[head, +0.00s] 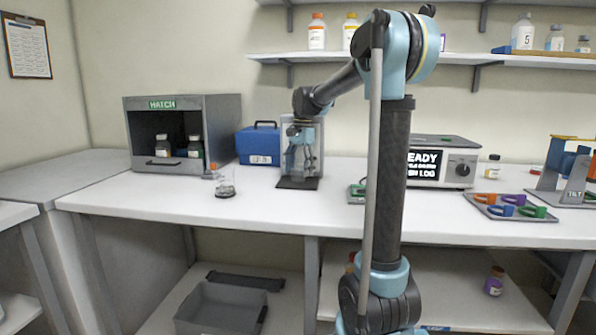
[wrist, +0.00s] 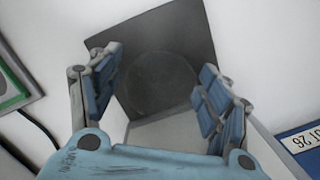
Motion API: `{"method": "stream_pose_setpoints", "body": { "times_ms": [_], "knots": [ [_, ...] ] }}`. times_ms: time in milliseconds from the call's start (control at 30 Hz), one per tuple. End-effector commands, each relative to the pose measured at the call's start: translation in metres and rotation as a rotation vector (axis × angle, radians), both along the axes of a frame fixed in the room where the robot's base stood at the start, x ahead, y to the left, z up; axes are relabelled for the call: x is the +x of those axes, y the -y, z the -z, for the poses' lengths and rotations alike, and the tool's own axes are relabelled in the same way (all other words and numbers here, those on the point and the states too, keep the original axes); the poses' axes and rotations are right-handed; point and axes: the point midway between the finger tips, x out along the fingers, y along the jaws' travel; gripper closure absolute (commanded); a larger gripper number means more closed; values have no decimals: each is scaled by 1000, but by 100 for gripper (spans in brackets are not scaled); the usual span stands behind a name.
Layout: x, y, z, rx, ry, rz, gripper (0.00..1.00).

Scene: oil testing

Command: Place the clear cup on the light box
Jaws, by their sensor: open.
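My gripper (head: 303,155) is open, pointing down in front of the pale upright panel of what looks like the light box (head: 288,150). Its dark base plate (head: 290,184) lies below my gripper. In the wrist view, my open fingers (wrist: 160,85) are apart over the dark plate (wrist: 190,38). A faint round outline, possibly the clear cup (wrist: 158,82), shows on the plate between the fingers; I cannot tell if it is a cup or a marking. A small clear vessel with a dark bottom (head: 225,190) stands on the bench to the left.
A blue case (head: 258,145) stands left of the light box, and a grey hatch cabinet (head: 182,103) further left. A small green-screened device (head: 357,193) and an instrument with a display (head: 445,160) are to the right. The front bench edge is clear.

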Motion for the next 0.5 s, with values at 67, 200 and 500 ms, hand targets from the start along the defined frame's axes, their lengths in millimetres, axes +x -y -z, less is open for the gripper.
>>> {"method": "stream_pose_setpoints", "body": {
  "times_ms": [67,200,500],
  "knots": [
    [0,0,0,0,0,0,29],
    [0,0,-4,0,0,0,29],
    [4,4,-47,0,0,1,29]
  ]
}}
